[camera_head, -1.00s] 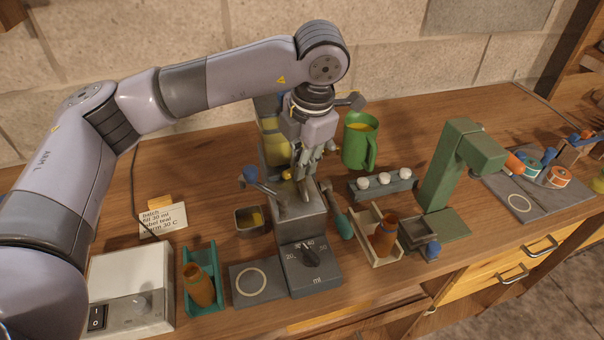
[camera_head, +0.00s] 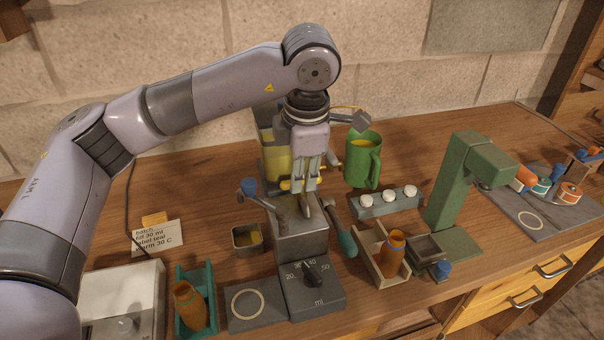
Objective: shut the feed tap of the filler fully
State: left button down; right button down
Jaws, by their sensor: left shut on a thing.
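The filler (camera_head: 303,240) is a grey block with an ml dial (camera_head: 312,273) on its front and a clear tank of yellow liquid (camera_head: 276,160) behind. The feed tap (camera_head: 287,185) shows as a small yellow bar below the tank, lying roughly across the picture. My left gripper (camera_head: 305,185) points down from above at the tap, its fingers shut on it. The fingers hide part of the tap, so its exact angle is hard to tell. My right gripper is not in view.
A blue-tipped lever (camera_head: 250,187) stands left of the filler. A green jug (camera_head: 363,160) stands close behind on the right. A green-handled tool (camera_head: 346,241), a wooden holder with an orange bottle (camera_head: 393,258) and a green press (camera_head: 455,185) are further right.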

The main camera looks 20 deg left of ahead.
pick_arm(q)
jog(key=shift+r, duration=0.1)
jog(key=c, duration=1.6)
grip_release()
jog(key=shift+o, duration=0.2)
notch_tip(320, 180, up, 12)
jog(key=s+d, duration=0.1)
jog(key=s, duration=0.1)
jog(key=shift+d+f, duration=0.1)
jog(key=shift+f, duration=0.1)
